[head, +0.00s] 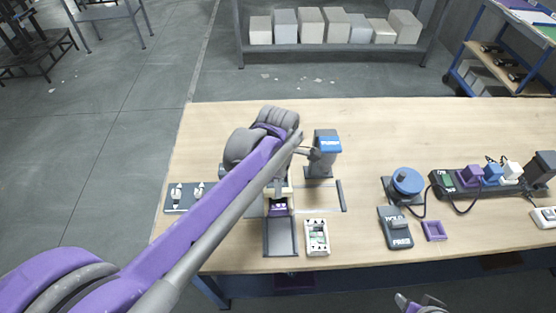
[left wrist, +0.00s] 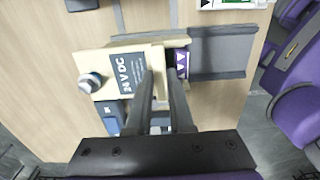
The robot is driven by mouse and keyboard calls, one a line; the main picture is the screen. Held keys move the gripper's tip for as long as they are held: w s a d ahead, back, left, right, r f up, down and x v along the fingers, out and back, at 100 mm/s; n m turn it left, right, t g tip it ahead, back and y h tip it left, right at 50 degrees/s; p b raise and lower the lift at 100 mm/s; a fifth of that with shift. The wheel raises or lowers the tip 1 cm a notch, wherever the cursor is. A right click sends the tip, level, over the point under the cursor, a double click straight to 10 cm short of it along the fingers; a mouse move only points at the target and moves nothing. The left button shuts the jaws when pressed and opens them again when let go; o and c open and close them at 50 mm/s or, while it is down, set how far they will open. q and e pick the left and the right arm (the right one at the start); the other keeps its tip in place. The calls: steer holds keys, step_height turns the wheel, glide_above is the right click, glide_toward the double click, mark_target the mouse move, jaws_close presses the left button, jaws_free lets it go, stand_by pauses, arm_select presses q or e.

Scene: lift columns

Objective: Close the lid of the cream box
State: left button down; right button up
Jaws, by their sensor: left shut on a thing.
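The cream box (head: 280,196) stands at the left part of the bench, mostly hidden behind my left arm in the head view. In the left wrist view, the cream lid (left wrist: 103,85) has a dark "24 V DC" label and a round metal knob at its left side. A purple part (left wrist: 182,64) shows beside its right edge. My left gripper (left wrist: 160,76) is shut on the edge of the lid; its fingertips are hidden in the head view. My right gripper (head: 420,302) barely enters the bottom of the head view, apart from the bench; its jaws are unclear.
A dark grey plate (head: 280,238) lies in front of the box. A white device (head: 316,237) is at its right, a blue-topped block (head: 325,150) behind. A blue reel (head: 406,182), grey meter (head: 396,228) and purple frame (head: 434,231) stand farther right. The back of the bench is clear.

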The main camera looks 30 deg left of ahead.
arm_select(q)
steer(key=shift+s+d, duration=0.5)
steer(key=shift+s, duration=0.25)
steer(key=shift+s+d, duration=0.45)
steer(key=shift+s, duration=0.3)
steer(key=c, duration=0.8)
jaws_free()
steer(key=shift+c, duration=0.2)
arm_select(e)
steer(key=shift+r, duration=0.25)
arm_select(q)
step_height(320, 180, up, 6)
steer(key=p, duration=0.4)
arm_select(e)
steer(key=r, duration=0.1)
steer(key=w+r, duration=0.1)
steer(key=r, duration=0.1)
steer(key=w+r, duration=0.1)
steer(key=r, duration=0.1)
